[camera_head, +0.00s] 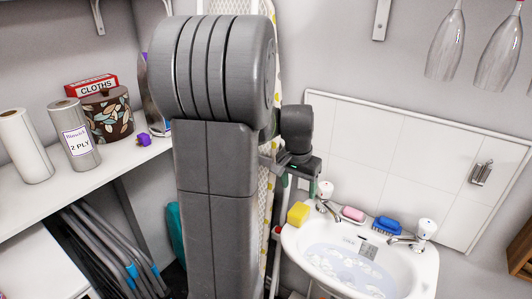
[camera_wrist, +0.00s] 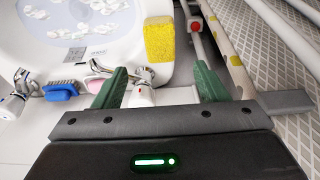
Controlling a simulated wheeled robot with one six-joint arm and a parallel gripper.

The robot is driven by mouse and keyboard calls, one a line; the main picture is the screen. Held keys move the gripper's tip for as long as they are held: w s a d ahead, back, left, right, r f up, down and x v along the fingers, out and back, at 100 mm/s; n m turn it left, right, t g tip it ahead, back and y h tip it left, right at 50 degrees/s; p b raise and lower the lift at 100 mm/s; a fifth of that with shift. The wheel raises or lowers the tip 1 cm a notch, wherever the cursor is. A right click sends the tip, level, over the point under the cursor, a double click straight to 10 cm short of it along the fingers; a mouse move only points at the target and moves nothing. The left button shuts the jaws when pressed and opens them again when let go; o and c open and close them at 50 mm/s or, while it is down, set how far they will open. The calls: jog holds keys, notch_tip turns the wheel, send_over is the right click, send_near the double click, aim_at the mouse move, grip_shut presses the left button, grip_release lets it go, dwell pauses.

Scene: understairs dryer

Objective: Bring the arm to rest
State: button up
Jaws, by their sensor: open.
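My grey arm stands upright in the middle of the head view, in front of the wall and an ironing board (camera_head: 266,190). My gripper (camera_wrist: 160,85) shows in the wrist view with its two green fingers spread wide and nothing held between them. In the head view my gripper is partly hidden behind my arm, near the left edge of the sink. The fingers are close to a white-topped tap (camera_wrist: 141,97), which shows between them; I cannot tell if they touch it.
The sink (camera_head: 415,270) holds water with foam. A yellow sponge (camera_head: 298,214), a pink soap (camera_head: 353,214) and a blue brush (camera_head: 387,225) lie on its rim. A shelf (camera_head: 75,195) with paper rolls stands at left. Glasses (camera_head: 447,45) hang at upper right.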

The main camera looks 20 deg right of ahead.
aim_at(299, 209)
jog(key=f, duration=0.4)
jog(key=d+f+b, duration=0.1)
jog(key=f, duration=0.3)
jog(key=w+f, duration=0.1)
jog(key=f, duration=0.3)
jog(key=shift+w+d+f, duration=0.1)
jog(key=shift+d+f, duration=0.1)
notch_tip(299, 209, up, 3)
jog(key=shift+r, duration=0.85)
jog(key=shift+f, duration=0.1)
